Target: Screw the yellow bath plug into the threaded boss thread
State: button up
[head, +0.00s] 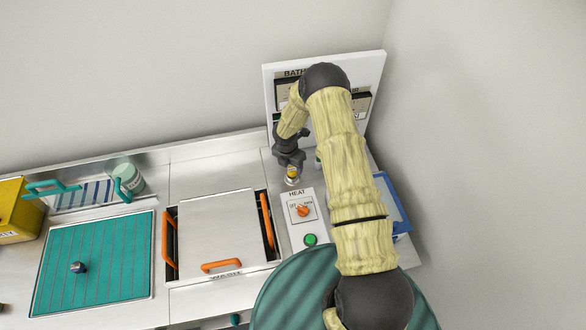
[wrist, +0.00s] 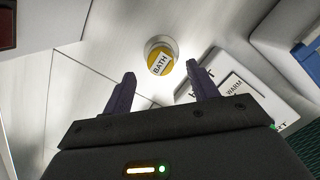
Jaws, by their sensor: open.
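The yellow bath plug (wrist: 160,62) has a white label reading BATH on its top. In the wrist view it sits within a pale round metal rim, the threaded boss (wrist: 151,42), on the metal counter. In the head view the plug (head: 292,173) and the boss (head: 292,182) show small, just below my gripper (head: 290,163). My gripper (wrist: 161,82) has its two dark fingers apart with nothing between them. The plug lies beyond the fingertips, apart from them. I cannot tell how deep the plug sits, and the thread is hidden.
A white HEAT panel with an orange knob (head: 303,211) and a green button (head: 310,239) stands close in front of the boss. A white upright board (head: 270,85) is behind. A metal lid with orange handles (head: 221,266) is to the left. A blue-framed box (head: 396,205) is right.

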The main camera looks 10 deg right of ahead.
aim_at(292, 169)
jog(key=shift+w+d+f+p, duration=0.1)
jog(key=shift+d+f+p, duration=0.1)
jog(key=shift+f, duration=0.6)
jog(key=shift+w+d+f+p, duration=0.1)
jog(key=shift+f+p, duration=0.1)
jog(key=shift+f, duration=0.55)
jog(key=shift+w+d+f+p, duration=0.1)
jog(key=shift+f+p, duration=0.1)
jog(key=shift+f, duration=0.6)
jog(key=shift+c, duration=0.2)
jog(key=shift+w+a, duration=0.1)
jog(key=c, duration=0.4)
jog(key=shift+d, duration=0.2)
jog(key=c, duration=0.7)
jog(key=shift+o, duration=0.3)
jog(key=shift+a, duration=0.1)
